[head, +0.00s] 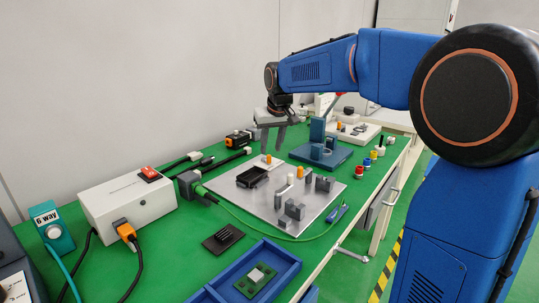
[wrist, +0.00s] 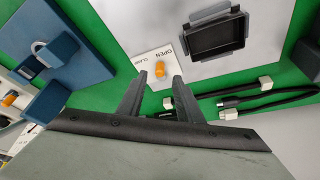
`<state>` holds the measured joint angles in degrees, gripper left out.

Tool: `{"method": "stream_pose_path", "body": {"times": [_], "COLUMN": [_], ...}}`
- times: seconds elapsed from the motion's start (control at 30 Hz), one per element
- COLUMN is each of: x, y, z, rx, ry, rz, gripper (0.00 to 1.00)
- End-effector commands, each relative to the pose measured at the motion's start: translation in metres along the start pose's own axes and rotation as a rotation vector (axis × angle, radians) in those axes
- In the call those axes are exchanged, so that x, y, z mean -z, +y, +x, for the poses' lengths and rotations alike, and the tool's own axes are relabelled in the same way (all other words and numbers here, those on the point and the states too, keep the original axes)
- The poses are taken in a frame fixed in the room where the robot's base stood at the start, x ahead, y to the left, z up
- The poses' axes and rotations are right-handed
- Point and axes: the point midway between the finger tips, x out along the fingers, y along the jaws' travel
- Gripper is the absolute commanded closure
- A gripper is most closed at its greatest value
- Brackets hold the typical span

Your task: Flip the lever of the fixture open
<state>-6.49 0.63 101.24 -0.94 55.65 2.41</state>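The fixture is a light grey plate (head: 290,207) on the green table, with a black rectangular tray (head: 252,177) near its far left corner. A small orange lever knob (head: 268,159) stands by this corner. In the wrist view the orange knob (wrist: 157,70) is on a white label plate (wrist: 152,58) reading OPEN and CLAMP; I cannot tell which position it is in. The black tray (wrist: 215,38) lies beyond it. My gripper (head: 272,149) is open and empty above this corner. In the wrist view the knob appears between the two dark fingertips (wrist: 160,77).
A blue stand (head: 320,152) is close on the right of my gripper. Black cables and connectors (head: 235,158) lie left of the plate. A white box with a red switch (head: 127,207) and a blue tray (head: 277,250) are nearer. Grey blocks (head: 293,211) stand on the plate.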

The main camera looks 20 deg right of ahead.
Motion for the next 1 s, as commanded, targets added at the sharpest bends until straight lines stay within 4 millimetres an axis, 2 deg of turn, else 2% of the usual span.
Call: {"method": "stream_pose_path", "body": {"times": [0.1, 0.3, 0.7, 0.77, 0.83, 0.87, 1.0], "x": [-0.001, 0.000, 0.000, 0.000, 0.000, 0.000, 0.000], "y": [0.000, 0.000, 0.000, 0.000, 0.000, 0.000, 0.000], "z": [0.019, 0.039, 0.045, 0.045, 0.045, 0.045, 0.045], "rx": [0.000, 0.000, 0.000, 0.000, 0.000, 0.000, 0.000], "ry": [-0.003, 0.000, 0.000, 0.000, 0.000, 0.000, 0.000], "rz": [0.000, 0.000, 0.000, 0.000, 0.000, 0.000, 0.001], "gripper": [0.68, 0.68, 0.68, 0.79, 0.96, 1.00, 1.00]}}
